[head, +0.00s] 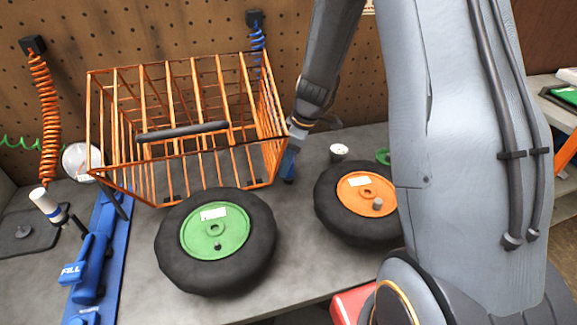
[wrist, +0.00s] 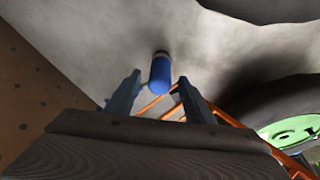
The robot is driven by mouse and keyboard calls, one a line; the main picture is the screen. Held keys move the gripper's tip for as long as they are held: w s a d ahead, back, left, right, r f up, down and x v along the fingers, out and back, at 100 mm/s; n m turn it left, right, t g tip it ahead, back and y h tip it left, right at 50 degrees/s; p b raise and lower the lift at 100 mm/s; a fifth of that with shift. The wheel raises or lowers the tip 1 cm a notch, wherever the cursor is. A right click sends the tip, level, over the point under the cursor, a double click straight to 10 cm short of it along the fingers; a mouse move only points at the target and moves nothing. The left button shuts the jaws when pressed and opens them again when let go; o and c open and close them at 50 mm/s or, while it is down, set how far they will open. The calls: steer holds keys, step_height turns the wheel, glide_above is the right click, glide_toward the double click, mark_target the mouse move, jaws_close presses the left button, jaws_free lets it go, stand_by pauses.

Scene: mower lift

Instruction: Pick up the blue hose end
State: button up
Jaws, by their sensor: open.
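The blue hose end (wrist: 160,74) shows in the wrist view as a short blue cylinder with a dark and pale tip. It appears between the fingertips of my open gripper (wrist: 159,80), with visible space on both sides. I cannot tell how far beyond the fingers it lies. In the head view my gripper (head: 291,158) is low over the bench, at the right side of the orange wire basket. Blue shows there, but I cannot separate hose end from fingers. The blue coiled hose (head: 258,38) hangs on the pegboard, mostly hidden behind the basket.
The orange wire basket (head: 184,132) stands close beside my gripper. A green-hubbed wheel (head: 215,230) and an orange-hubbed wheel (head: 365,195) lie in front on the grey bench. A small white cup (head: 339,151) stands to the right. An orange coiled hose (head: 45,115) hangs at left.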

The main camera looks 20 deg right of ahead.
jaws_close()
steer(key=shift+r, duration=0.1)
